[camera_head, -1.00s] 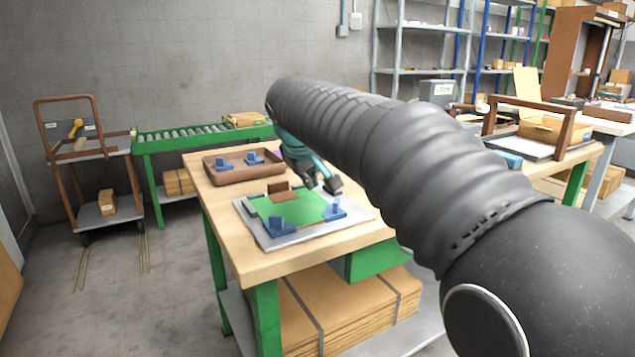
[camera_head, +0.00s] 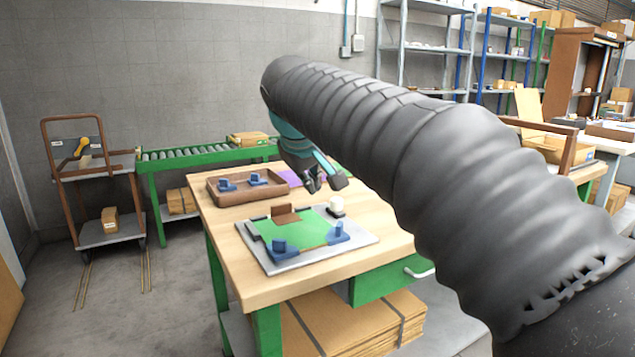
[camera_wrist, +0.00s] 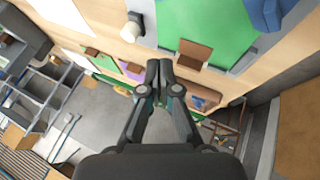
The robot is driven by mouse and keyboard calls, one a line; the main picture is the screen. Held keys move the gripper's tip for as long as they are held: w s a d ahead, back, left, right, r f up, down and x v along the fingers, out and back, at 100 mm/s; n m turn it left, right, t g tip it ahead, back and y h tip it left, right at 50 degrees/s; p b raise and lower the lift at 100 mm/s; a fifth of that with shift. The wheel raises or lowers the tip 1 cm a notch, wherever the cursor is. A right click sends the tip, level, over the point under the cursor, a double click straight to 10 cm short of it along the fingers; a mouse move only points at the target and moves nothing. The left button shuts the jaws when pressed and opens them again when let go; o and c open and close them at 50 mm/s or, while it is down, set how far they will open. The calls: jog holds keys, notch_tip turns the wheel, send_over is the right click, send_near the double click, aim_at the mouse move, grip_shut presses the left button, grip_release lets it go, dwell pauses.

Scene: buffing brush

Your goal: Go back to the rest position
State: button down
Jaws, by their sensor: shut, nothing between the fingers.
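My gripper (camera_head: 325,186) hangs above the far side of the wooden workbench (camera_head: 245,290) in the head view, partly behind my dark arm. In the wrist view my gripper (camera_wrist: 160,72) has its fingertips together with nothing between them. The grey board (camera_head: 360,243) with a green panel (camera_head: 298,229) lies on the bench below and in front of the gripper. Blue fixtures (camera_head: 283,249) and an upright brown block (camera_head: 284,213) sit on it. A white-topped knob (camera_head: 336,204) with a dark base stands at the board's far right edge.
A brown tray (camera_head: 225,198) with blue pieces is at the bench's far left, near a purple patch (camera_head: 289,178). A green roller conveyor (camera_head: 200,154) and brown cart (camera_head: 107,232) stand behind and left. Shelving (camera_head: 425,50) stands at the back right.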

jog(key=s+d+f+m+g, duration=0.1)
jog(key=s+d+f+m, duration=0.1)
jog(key=s+d+f, duration=0.4)
jog(key=s+d+f+m, duration=0.2)
jog(key=s+d, duration=0.5)
jog(key=d, duration=0.2)
jog(key=s+d+f+m, duration=0.2)
jog(key=s+d+f, duration=0.1)
jog(key=s+f, duration=0.4)
jog(key=s+d+f+m, duration=0.2)
jog(key=s+d+f, duration=0.2)
jog(key=s+f, duration=0.3)
jog(key=shift+s+g+y, duration=0.3)
jog(key=shift+s+g, duration=0.1)
jog(key=shift+s, duration=0.3)
jog(key=shift+f, duration=0.1)
